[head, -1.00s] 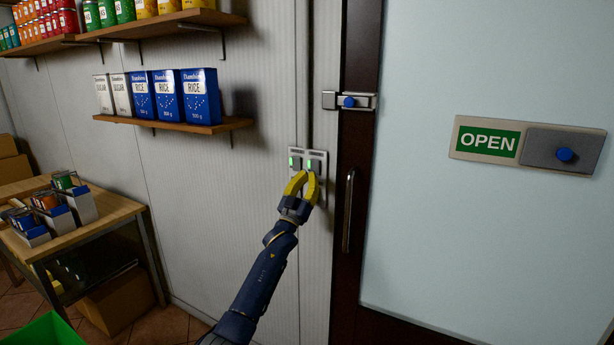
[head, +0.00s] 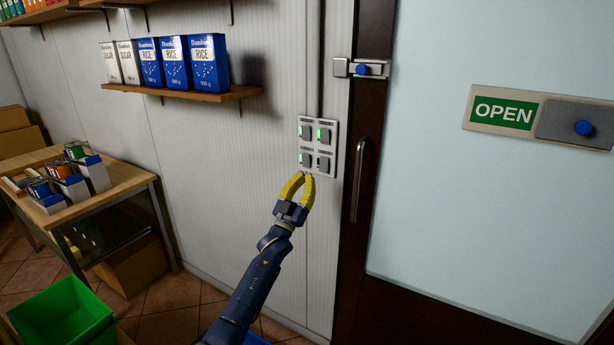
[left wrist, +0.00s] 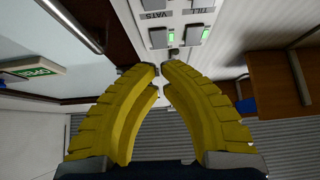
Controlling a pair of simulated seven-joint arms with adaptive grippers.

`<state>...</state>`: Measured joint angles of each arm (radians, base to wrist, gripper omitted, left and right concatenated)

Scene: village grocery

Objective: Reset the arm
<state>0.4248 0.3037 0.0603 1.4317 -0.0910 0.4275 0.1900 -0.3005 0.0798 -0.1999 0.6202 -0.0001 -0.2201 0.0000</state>
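My left gripper (head: 306,176) has yellow fingers whose tips come together with nothing between them. It is just below the switch panel (head: 334,148) on the wall left of the door. The panel has rocker switches in two rows. Green lights show at the upper two and the lower left; the lower right switch (head: 323,164) looks dark. In the left wrist view the left gripper (left wrist: 162,69) points towards the panel (left wrist: 185,20), where two switches with green lights and labels like "VATS" and "TILL" show. My right gripper is not in view.
The door (head: 480,210) at the right has a vertical handle (head: 357,180), a bolt (head: 361,69) and an OPEN sign (head: 503,112). A shelf (head: 185,96) holds rice and sugar packs. A wooden table (head: 125,180) and a green crate (head: 65,310) stand at the left.

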